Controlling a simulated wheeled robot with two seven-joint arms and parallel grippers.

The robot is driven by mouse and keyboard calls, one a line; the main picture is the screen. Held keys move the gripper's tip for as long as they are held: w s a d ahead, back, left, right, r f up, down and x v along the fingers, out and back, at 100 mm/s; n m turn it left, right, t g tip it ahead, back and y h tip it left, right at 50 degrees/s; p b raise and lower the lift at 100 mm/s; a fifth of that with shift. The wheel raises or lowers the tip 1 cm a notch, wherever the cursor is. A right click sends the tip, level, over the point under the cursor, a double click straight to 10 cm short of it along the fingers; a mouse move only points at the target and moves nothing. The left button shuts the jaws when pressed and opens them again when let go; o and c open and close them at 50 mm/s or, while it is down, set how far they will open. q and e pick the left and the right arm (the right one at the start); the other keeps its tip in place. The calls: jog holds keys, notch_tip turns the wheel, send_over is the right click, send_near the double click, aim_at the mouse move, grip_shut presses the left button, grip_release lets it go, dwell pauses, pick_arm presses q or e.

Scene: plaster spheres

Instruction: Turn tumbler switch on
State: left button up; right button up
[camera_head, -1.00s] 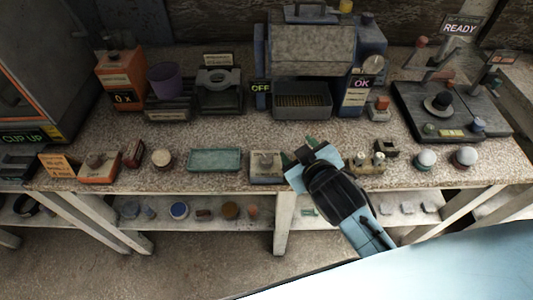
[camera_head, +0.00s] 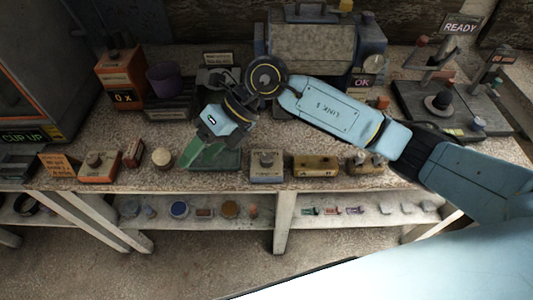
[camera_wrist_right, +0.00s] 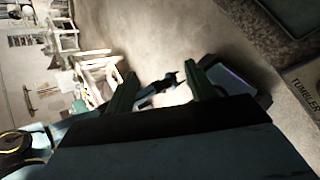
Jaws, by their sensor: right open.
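A small grey box with a knob on top (camera_head: 267,167) stands at the bench's front, right of the green tray. In the right wrist view, a box lettered TUMBLER (camera_wrist_right: 303,80) shows at the right edge, cut off; its lever is out of frame. It appears to be that grey box. My right gripper (camera_head: 190,157) is over the left part of the green tray (camera_head: 228,160), left of the grey box. Its green fingers (camera_wrist_right: 165,90) stand apart with nothing between them. My left gripper does not show in the head view.
A yellowish box (camera_head: 315,167) and a box with two pale knobs (camera_head: 366,163) stand farther right. A grey machine (camera_head: 312,48) stands behind. A shelf below holds small parts.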

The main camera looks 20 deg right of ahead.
jog(key=w+d+f+h, duration=0.2)
jog(key=w+d+h, duration=0.3)
jog(key=d, duration=0.4)
jog(key=t+h, duration=0.1)
jog(key=h, duration=0.3)
send_over(266, 157)
jog(key=shift+m, duration=0.4)
notch_tip(266, 157, down, 13)
jog(key=shift+s+d+r, duration=0.1)
jog(key=shift+r, duration=0.05)
jog(key=c, duration=1)
